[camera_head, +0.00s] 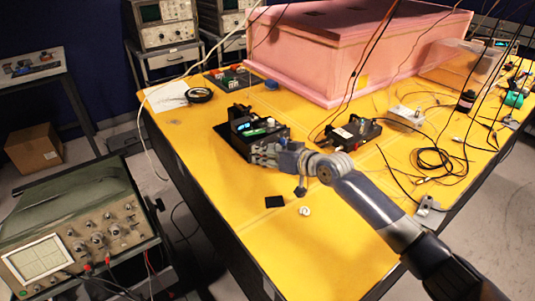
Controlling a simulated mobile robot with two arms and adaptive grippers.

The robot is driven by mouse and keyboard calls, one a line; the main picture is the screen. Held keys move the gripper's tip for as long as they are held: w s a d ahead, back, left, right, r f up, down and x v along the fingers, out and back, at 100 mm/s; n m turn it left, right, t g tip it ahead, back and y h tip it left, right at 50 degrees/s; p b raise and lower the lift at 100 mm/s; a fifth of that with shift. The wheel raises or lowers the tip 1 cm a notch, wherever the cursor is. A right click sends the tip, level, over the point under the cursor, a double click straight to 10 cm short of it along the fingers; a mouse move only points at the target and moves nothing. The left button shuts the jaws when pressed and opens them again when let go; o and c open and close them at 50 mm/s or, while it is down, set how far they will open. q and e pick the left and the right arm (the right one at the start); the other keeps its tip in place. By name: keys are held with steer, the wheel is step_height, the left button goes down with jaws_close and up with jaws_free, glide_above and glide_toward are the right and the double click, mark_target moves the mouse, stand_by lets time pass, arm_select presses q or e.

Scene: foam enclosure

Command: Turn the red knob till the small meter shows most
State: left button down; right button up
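My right arm comes in from the right, and its gripper (266,152) is at the front right edge of a black device (236,143) on the yellow table. Whether its fingers are open or shut cannot be made out at this size. The device carries a small lit blue display (243,126), which looks like the small meter; its reading is too small to tell. A green and white part sits beside the display. I cannot make out the red knob; the gripper covers part of the device. My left gripper is not in view.
A second black box (347,132) with cables stands right of the device. A pink foam enclosure (340,50) fills the table's back. A small black square (275,202) and a white ring (304,211) lie in front. The yellow table (220,205) is clear at front left.

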jaws_close()
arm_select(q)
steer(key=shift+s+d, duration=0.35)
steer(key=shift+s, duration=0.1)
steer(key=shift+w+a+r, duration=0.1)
arm_select(e)
steer(key=shift+r, duration=0.1)
